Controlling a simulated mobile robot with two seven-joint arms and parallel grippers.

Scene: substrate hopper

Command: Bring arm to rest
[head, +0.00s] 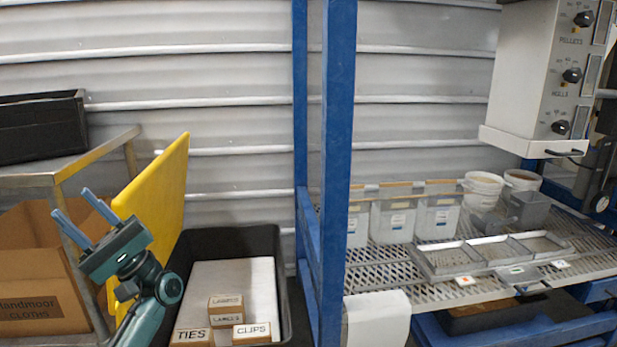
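My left gripper (81,217) is at the lower left of the head view, in front of the yellow panel (165,205). Its two blue fingers point up and left and stand well apart, with nothing between them. Its teal arm comes up from the bottom edge, left of the black bin (281,290). My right gripper and arm are not in view.
Small boxes marked TIES (191,337) and CLIPS (252,332) sit in the bin. A steel table (62,168) holds a black crate (42,127) at left. A blue post (338,150) stands mid-view. The mesh bench (390,278) bears tubs and trays below the hopper (528,75).

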